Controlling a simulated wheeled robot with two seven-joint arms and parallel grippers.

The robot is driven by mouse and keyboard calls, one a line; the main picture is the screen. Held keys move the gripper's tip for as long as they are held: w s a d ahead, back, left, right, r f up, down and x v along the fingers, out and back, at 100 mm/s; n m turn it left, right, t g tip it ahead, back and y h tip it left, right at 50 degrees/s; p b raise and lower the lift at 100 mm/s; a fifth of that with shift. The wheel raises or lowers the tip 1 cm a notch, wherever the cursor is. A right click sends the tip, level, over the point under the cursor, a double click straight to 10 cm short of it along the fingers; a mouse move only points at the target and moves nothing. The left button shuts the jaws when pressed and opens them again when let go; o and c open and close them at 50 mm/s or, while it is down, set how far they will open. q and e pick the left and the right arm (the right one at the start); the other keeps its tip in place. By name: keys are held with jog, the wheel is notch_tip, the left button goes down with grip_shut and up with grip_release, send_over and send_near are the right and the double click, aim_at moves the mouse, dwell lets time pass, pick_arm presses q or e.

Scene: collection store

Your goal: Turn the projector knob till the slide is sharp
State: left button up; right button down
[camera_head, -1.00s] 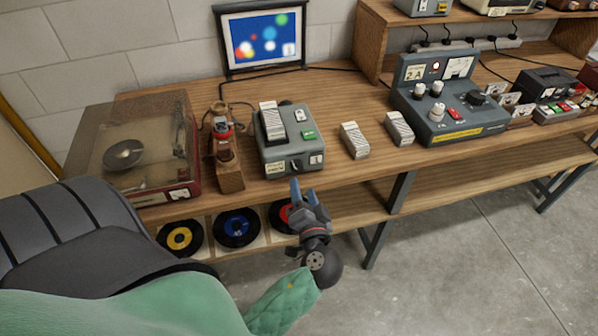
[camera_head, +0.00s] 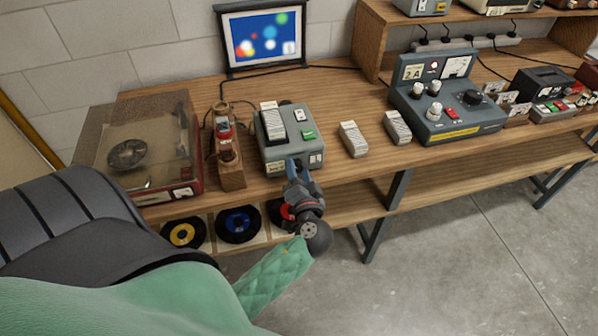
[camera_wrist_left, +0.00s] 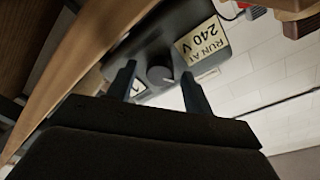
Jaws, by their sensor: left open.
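The grey projector (camera_head: 290,137) stands on the wooden bench, with a slide magazine on top and a green label. Its dark round knob (camera_wrist_left: 160,76) shows in the left wrist view on the front face, beside a "RUN AT 240 V" label. My left gripper (camera_head: 298,168) is at the projector's front and hides the knob in the head view. Its two blue fingers are open, one on each side of the knob; I cannot tell whether they touch it. The slide on the screen (camera_head: 263,38) shows blurred coloured discs on blue. My right gripper is not in view.
A wooden stand (camera_head: 227,160) with a red-and-white item is close left of the projector, and a record player (camera_head: 145,160) is further left. Two slide boxes (camera_head: 354,139) and a grey control unit (camera_head: 447,105) are to the right. Records sit below the bench top.

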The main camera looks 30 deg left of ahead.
pick_arm(q)
jog(key=c, duration=1)
jog(key=shift+o, duration=0.2)
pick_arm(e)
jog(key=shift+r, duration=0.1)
pick_arm(q)
jog(key=shift+m, duration=0.4)
jog(key=shift+m+p, duration=0.9)
jog(key=shift+m, duration=0.7)
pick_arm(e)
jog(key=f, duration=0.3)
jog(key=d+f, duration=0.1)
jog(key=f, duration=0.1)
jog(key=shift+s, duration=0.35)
pick_arm(q)
jog(key=o, duration=1)
jog(key=shift+c, duration=0.2)
